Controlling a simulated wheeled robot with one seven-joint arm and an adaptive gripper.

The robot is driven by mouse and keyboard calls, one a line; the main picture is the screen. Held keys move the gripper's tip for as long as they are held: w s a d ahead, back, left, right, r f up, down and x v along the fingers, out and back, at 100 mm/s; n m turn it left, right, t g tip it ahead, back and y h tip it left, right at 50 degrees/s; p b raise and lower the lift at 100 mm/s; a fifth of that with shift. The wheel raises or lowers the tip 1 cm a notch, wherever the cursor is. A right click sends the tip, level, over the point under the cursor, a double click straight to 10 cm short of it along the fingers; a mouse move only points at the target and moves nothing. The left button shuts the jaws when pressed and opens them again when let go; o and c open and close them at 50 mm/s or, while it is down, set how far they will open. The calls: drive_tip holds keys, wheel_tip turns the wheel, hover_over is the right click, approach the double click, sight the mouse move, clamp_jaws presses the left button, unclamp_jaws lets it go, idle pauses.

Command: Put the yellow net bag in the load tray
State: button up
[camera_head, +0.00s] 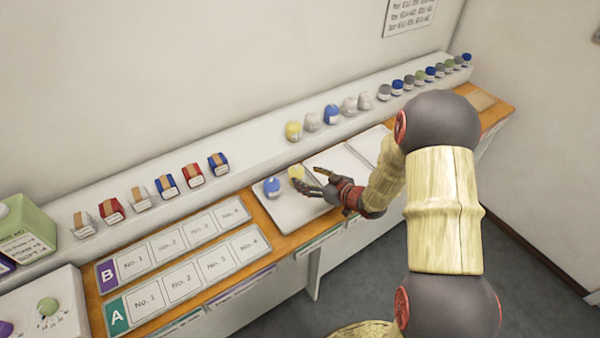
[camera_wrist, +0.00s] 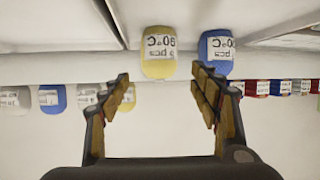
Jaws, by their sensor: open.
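A yellow net bag (camera_head: 296,172) with a white label is at the back of the nearest pale tray (camera_head: 290,212), next to a blue bag (camera_head: 271,187). In the wrist view, which looks upside down, the yellow bag (camera_wrist: 158,66) lies just beyond and between my fingertips, with the blue bag (camera_wrist: 216,66) to its right. My gripper (camera_head: 318,182) is open and empty, to the right of the yellow bag. The bag seems to rest on the tray; the exact contact is hard to see. Another yellow bag (camera_head: 293,131) stands on the back shelf.
The shelf (camera_head: 250,150) behind holds a row of white and blue bags and red and blue boxes. Two more pale panels (camera_head: 340,163) lie right of the tray. Label boards A (camera_head: 190,280) and B (camera_head: 175,243) lie to the left. A wall rises behind.

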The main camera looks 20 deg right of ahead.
drive_tip(key=s+d+r+m+g+h, duration=0.1)
drive_tip(key=s+d+r+h, duration=0.15)
drive_tip(key=r, duration=0.45)
drive_tip(key=s+d+r+m+h, duration=0.1)
drive_tip(key=s+d+r+h, duration=0.15)
drive_tip(key=r, duration=0.35)
drive_tip(key=s+d+r+m+g+h, duration=0.1)
drive_tip(key=s+d+r+h, duration=0.2)
drive_tip(key=r, duration=0.4)
drive_tip(key=s+a+r+m+g, duration=0.1)
drive_tip(key=s+a+r, duration=0.1)
drive_tip(key=s, duration=0.7)
drive_tip(key=s+a+r+g+y, duration=0.1)
drive_tip(key=s+a+r+g, duration=0.1)
drive_tip(key=s+a, duration=0.3)
drive_tip(key=s+a+r+m+g+y, duration=0.1)
drive_tip(key=s+a, duration=0.3)
drive_tip(key=s, duration=0.9)
drive_tip(key=shift+r+m+p, duration=0.3)
drive_tip(key=shift+r, duration=0.6)
drive_tip(key=shift+f, duration=0.2)
